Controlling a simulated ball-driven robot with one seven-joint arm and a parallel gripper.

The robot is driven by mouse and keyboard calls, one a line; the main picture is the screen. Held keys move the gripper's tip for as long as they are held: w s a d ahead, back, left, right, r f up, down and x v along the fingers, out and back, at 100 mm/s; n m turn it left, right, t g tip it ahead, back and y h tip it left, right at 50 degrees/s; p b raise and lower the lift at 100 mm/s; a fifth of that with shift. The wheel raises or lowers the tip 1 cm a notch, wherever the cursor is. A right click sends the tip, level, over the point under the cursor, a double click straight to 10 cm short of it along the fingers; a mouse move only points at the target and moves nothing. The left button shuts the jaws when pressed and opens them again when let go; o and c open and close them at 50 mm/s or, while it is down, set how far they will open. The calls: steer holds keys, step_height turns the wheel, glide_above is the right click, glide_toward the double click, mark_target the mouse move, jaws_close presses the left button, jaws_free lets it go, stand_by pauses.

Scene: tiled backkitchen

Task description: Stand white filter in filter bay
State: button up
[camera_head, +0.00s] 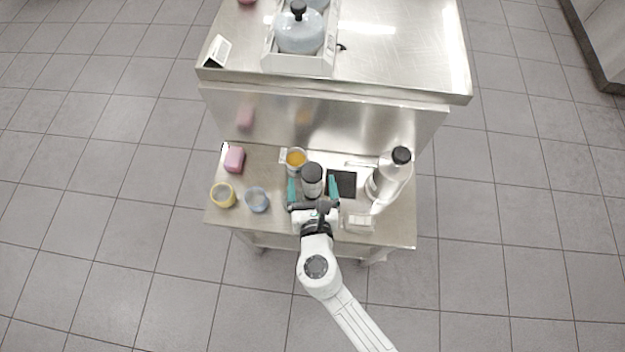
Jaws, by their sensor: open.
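My gripper (312,182) is open, its two teal fingers pointing away from me over the lower steel bench. A cylinder with a dark grey top and a paler lower part (312,176) stands upright between the fingers, with a gap on each side. It may be the white filter, but I cannot tell for certain. Just right of the right finger is a flat white piece with a black square (343,184). A small white open-looking box (357,222) sits near the bench's front edge. I cannot tell which of these is the filter bay.
A white bottle with a black cap (393,172) stands at the right. An orange-filled cup (296,158) stands behind the left finger. A pink block (234,158), yellow cup (222,195) and blue cup (257,200) are at the left. A raised steel top (400,50) rises behind.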

mark_target(312, 167)
steer(key=shift+r+x, duration=0.2)
steer(key=shift+x, duration=1.3)
steer(key=shift+r+x, duration=0.2)
steer(key=shift+x, duration=1.3)
steer(key=shift+w+d, duration=0.1)
steer(key=shift+d, duration=0.05)
